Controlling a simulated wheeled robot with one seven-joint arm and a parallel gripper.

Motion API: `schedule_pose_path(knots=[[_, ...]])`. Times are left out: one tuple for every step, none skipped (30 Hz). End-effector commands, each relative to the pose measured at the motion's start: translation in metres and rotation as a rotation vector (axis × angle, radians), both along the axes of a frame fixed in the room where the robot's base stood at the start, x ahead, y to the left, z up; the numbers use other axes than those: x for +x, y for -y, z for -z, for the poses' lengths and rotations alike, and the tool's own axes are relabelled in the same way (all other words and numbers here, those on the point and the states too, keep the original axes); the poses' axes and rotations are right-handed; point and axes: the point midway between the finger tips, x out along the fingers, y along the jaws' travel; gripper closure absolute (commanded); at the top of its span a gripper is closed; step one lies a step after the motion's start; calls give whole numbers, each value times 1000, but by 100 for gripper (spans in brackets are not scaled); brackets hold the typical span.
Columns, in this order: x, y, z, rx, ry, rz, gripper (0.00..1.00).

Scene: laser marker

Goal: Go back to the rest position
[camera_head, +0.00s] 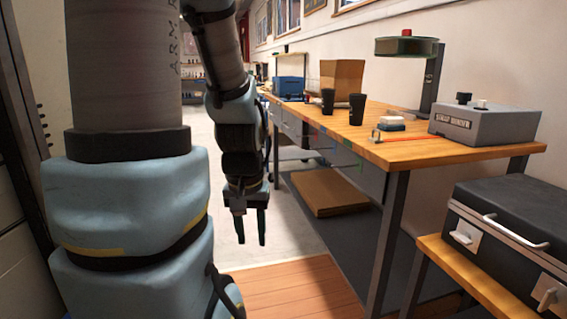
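My gripper (251,228) hangs below my arm at the centre left of the head view, pointing down. Its two dark fingers are apart with nothing visible between them. It is in free space to the left of the wooden workbench (470,150), above the floor and touching nothing that I can see. My arm's upper links fill the left of the picture and hide what lies behind them.
Two black cups (357,109), a grey control box (484,122), a lamp-like stand (432,72) and a cardboard box (343,78) stand on the workbench. A black case (515,220) sits on a lower bench at right. A flat carton (326,192) lies underneath. The aisle floor (290,235) is clear.

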Motion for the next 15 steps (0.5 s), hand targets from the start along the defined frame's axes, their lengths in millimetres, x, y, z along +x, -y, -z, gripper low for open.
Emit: schedule_pose_path(knots=[[0, 0, -26, 0, 0, 0, 60], [0, 0, -33, 0, 0, 0, 60], [0, 0, -43, 0, 0, 0, 60], [0, 0, -50, 0, 0, 0, 60], [0, 0, -57, 0, 0, 0, 60], [0, 0, -67, 0, 0, 0, 60], [0, 0, -74, 0, 0, 0, 60], [0, 0, -81, 0, 0, 0, 60], [0, 0, -91, 0, 0, 0, 60], [0, 0, -98, 0, 0, 0, 60], [0, 0, -106, 0, 0, 1, 60], [0, 0, -115, 0, 0, 1, 60], [0, 0, -122, 0, 0, 1, 60], [0, 0, -129, 0, 0, 1, 60], [0, 0, -139, 0, 0, 1, 60]])
